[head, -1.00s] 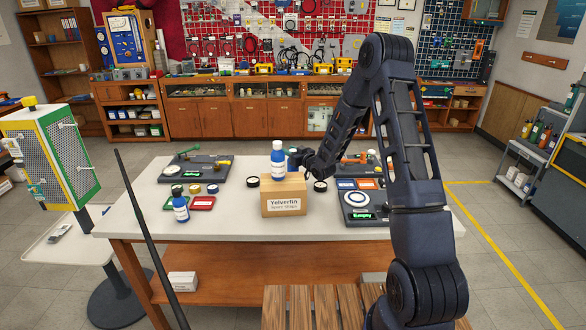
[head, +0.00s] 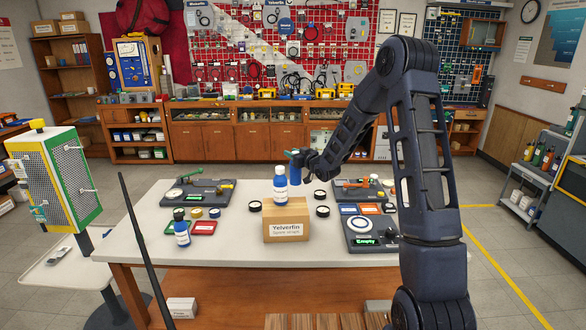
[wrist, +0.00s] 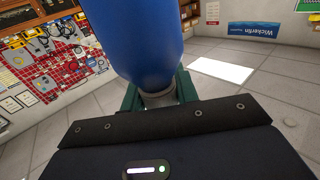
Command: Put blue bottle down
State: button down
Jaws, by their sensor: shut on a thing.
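My gripper (head: 296,153), with green fingers, is shut on a blue bottle (head: 296,171). In the wrist view the blue bottle (wrist: 142,40) fills the upper middle, its narrow grey end between the green fingers (wrist: 160,98). In the head view it is small and partly hidden behind a second bottle. This second bottle (head: 280,184), white-capped with a blue and white label, stands upright on the cardboard box (head: 287,220). I cannot tell whether the held bottle touches anything below it.
A scale (head: 366,236) stands right of the box. Dark round pieces (head: 321,195) lie nearby. The front left of the tabletop is clear.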

jog(key=s+a+r+n+g+y, duration=0.1)
jog(key=s+r+g, duration=0.1)
jog(key=r, duration=0.5)
jog(key=s+a+r+n+g+y, duration=0.1)
jog(key=s+a+r+n+y, duration=0.1)
jog(key=r, duration=0.6)
jog(key=s+a+r+n+g+y, duration=0.2)
jog(key=s+r+n+g+y, duration=0.35)
jog(key=s+g, duration=0.65)
jog(key=s+d+n+g+h, duration=0.25)
jog(key=s+n+g, duration=0.35)
jog(key=s, duration=0.3)
notch_tip(320, 180, down, 19)
jog(key=shift+w+a+h, duration=0.15)
jog(key=shift+w+h, duration=0.1)
jog(key=shift+h, duration=0.15)
jog(key=shift+f, duration=0.1)
jog(key=c, duration=1.3)
grip_release()
jog(key=shift+c, duration=0.2)
